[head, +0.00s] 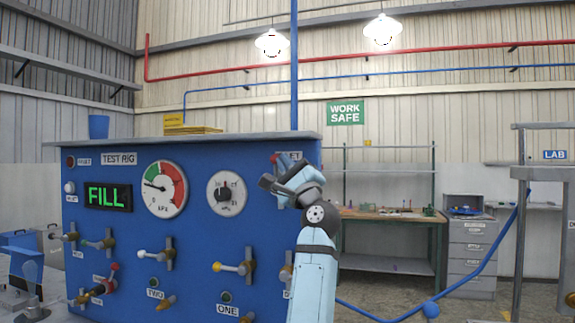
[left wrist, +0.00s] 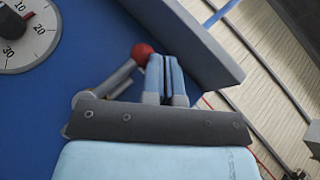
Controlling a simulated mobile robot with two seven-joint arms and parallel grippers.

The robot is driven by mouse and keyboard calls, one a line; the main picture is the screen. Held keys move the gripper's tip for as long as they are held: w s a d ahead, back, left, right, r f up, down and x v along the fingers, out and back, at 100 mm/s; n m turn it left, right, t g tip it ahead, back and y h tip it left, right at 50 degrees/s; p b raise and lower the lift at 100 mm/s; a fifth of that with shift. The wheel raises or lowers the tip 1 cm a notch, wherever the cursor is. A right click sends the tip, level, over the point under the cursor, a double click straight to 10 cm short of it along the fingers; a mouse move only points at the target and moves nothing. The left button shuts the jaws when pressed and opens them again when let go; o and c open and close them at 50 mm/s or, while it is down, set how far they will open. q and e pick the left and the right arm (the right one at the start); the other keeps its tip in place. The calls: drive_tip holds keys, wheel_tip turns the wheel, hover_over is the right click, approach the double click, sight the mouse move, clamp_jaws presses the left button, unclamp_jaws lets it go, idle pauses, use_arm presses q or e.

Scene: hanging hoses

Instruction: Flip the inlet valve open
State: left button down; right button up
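The inlet valve is at the panel's upper right corner, beside a label (head: 293,155) of which only the end shows. In the left wrist view its lever has a red ball (left wrist: 142,53) at the tip and a grey stem (left wrist: 115,82) slanting down to the left. My left gripper (head: 270,172) is in front of this corner and hides most of the valve. In the left wrist view the two pale blue fingers (left wrist: 165,62) are together, with nothing visible between them. The red ball is just left of the fingertips; I cannot tell if they touch. My right gripper is not in view.
The blue test rig panel (head: 130,225) carries a lit FILL display (head: 108,196), a pressure gauge (head: 164,189), a dial (head: 226,193) and several other levers below. The panel's grey top ledge (left wrist: 195,40) overhangs close to the fingers. A workbench (head: 390,215) stands behind right.

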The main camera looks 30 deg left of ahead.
use_arm(q)
drive_tip(key=shift+s+a+r+g, duration=0.1)
drive_tip(key=shift+r+g, duration=0.05)
drive_tip(key=shift+g, duration=0.15)
drive_tip(key=s+d+f, duration=0.1)
drive_tip(key=s+d, duration=0.3)
drive_tip(key=d, duration=0.8)
drive_tip(key=shift+s+b, duration=0.3)
drive_tip(key=shift+s, duration=0.1)
